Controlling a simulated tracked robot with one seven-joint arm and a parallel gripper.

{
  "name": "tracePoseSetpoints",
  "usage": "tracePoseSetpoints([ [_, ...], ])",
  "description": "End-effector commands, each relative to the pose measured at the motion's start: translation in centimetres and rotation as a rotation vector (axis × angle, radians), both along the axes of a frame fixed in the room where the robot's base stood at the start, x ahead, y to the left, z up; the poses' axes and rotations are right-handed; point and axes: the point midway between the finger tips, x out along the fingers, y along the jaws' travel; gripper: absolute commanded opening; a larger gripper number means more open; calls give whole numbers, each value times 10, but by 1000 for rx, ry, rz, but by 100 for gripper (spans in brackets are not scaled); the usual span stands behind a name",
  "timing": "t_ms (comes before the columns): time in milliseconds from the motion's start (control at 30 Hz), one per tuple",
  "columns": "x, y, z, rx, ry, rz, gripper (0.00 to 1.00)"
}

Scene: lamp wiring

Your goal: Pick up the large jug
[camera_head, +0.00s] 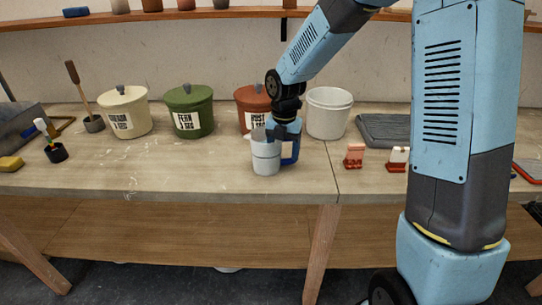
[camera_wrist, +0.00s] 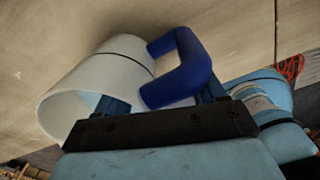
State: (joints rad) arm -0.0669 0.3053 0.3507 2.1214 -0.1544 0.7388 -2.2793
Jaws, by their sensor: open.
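The large jug (camera_head: 266,158) is pale grey-white with a thin dark band and a blue handle (camera_head: 290,150) on its right side. It stands upright near the front of the bench in the head view. My gripper (camera_head: 284,131) is right at the jug's upper part and hides some of its rim. In the wrist view the jug (camera_wrist: 98,78) fills the left side, and its blue handle (camera_wrist: 185,68) lies in front of my open gripper (camera_wrist: 166,98), between the fingers in the picture. I cannot tell whether either finger touches it.
A cream pot (camera_head: 124,112), a green pot (camera_head: 189,111), a rust pot (camera_head: 252,107) and an open white bucket (camera_head: 328,113) stand behind. Small red-and-white items (camera_head: 354,156) stand to the right. The bench front left of the jug is clear.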

Motion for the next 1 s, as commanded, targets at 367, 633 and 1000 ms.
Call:
tracePoseSetpoints([
  [367, 0, 0, -4, 0, 0, 0, 62],
  [633, 0, 0, -4, 0, 0, 0, 36],
  [1000, 0, 1, -4, 0, 0, 1, 0],
])
